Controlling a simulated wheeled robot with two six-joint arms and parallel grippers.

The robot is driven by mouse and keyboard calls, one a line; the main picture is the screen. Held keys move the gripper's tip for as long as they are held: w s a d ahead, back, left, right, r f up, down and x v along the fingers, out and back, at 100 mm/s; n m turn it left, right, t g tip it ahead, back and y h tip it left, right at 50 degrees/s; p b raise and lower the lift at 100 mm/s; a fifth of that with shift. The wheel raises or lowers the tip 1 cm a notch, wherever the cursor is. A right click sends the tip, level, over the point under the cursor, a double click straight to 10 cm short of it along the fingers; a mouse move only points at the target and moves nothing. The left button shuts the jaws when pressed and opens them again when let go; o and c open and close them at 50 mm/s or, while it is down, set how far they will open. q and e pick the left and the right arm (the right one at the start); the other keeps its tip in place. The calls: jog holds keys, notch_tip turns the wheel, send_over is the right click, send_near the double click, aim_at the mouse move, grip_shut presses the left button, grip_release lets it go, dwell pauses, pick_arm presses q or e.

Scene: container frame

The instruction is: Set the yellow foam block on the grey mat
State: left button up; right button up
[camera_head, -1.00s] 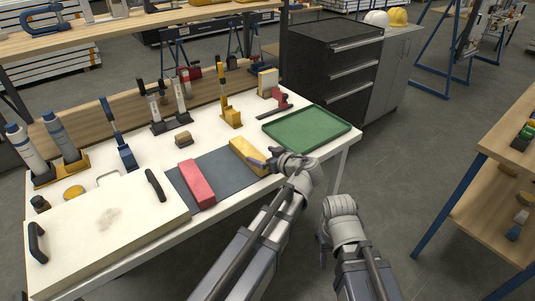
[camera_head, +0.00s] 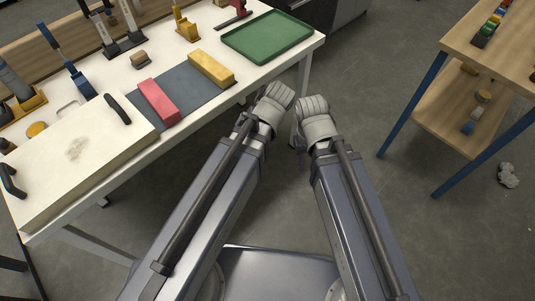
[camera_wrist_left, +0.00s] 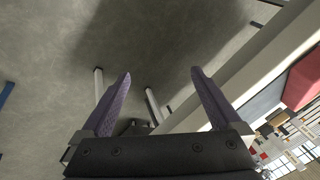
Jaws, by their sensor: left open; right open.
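The yellow foam block (camera_head: 211,69) lies flat on the right end of the grey mat (camera_head: 188,86), on the white table. A red block (camera_head: 158,101) lies on the mat's left end, apart from the yellow one. My left gripper (camera_wrist_left: 161,76) is open, with nothing between its fingers over the floor in the left wrist view. In the head view it is off the table's front edge, mostly hidden by its wrist. My right gripper (camera_head: 300,147) is open beside it, over the floor, clear of the table.
A green tray (camera_head: 267,37) lies right of the mat. A large pale case (camera_head: 76,150) with black handles covers the table's left front. Clamps and tools stand along the back. A wooden shelf unit (camera_head: 466,120) stands at right, with open floor between.

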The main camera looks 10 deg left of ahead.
pick_arm(q)
jog(key=s+d+f+m+g+h, duration=0.2)
jog(key=s+d+m, duration=0.3)
jog(key=s, duration=0.3)
jog(key=shift+d+g+h, duration=0.3)
jog(key=shift+d+h, duration=0.3)
